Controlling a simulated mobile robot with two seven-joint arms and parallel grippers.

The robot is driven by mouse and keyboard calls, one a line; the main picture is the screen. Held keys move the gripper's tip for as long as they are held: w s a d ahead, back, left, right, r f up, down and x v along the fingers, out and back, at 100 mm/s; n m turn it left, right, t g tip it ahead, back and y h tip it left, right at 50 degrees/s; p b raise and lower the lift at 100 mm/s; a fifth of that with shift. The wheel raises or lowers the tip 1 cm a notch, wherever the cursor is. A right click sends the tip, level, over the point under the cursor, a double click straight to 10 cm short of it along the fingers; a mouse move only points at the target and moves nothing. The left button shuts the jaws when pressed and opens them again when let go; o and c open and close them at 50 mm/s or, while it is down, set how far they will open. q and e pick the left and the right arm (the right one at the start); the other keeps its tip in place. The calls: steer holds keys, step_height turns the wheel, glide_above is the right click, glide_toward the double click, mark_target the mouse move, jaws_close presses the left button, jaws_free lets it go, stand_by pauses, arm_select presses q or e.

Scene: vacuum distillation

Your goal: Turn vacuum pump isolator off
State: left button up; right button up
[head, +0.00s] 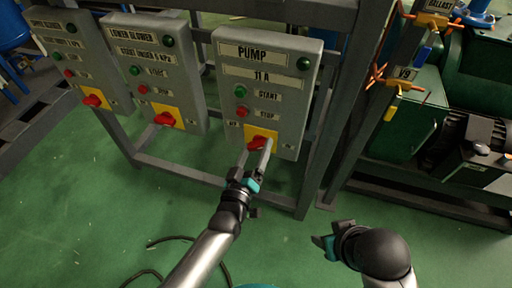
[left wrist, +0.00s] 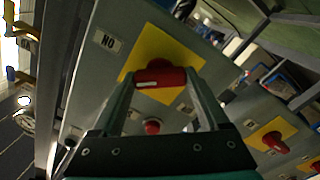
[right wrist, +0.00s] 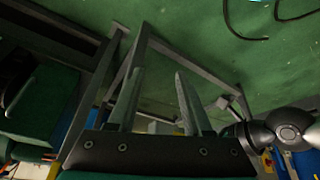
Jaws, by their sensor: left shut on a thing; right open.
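The pump control box (head: 258,85) is grey, labelled PUMP and 11 A. Near its bottom a red rotary isolator handle (head: 258,143) sits on a yellow plate (head: 262,132). My left gripper (head: 257,153) is at this handle. In the left wrist view the red handle (left wrist: 159,77) lies between the fingertips of my left gripper (left wrist: 160,88), which are shut on it, with the yellow plate behind. My right gripper (head: 327,242) is low over the floor, away from the box. In the right wrist view its fingers (right wrist: 158,85) are apart and empty.
Two similar boxes with red handles stand left of the pump box, one labelled LOWER BLOWER (head: 154,70). A grey frame (head: 230,185) carries them. Green machinery (head: 415,110) and valve V9 (head: 400,77) are at the right. A dark hose lies on the green floor.

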arm_select(q)
steer(key=n, duration=0.4)
steer(key=shift+f+n, duration=0.1)
steer(key=shift+n, duration=1.5)
steer(key=n+b, duration=0.1)
steer(key=n, duration=0.1)
steer(key=shift+n, duration=0.7)
arm_select(e)
steer(key=shift+w+a+r+t, duration=0.15)
steer(key=shift+r+t, duration=0.25)
steer(key=shift+r, duration=0.4)
steer(key=shift+a, duration=0.1)
steer(key=shift+f, duration=0.15)
arm_select(q)
steer(key=o, duration=1.2)
steer(key=shift+o, duration=0.2)
steer(key=shift+s, duration=0.1)
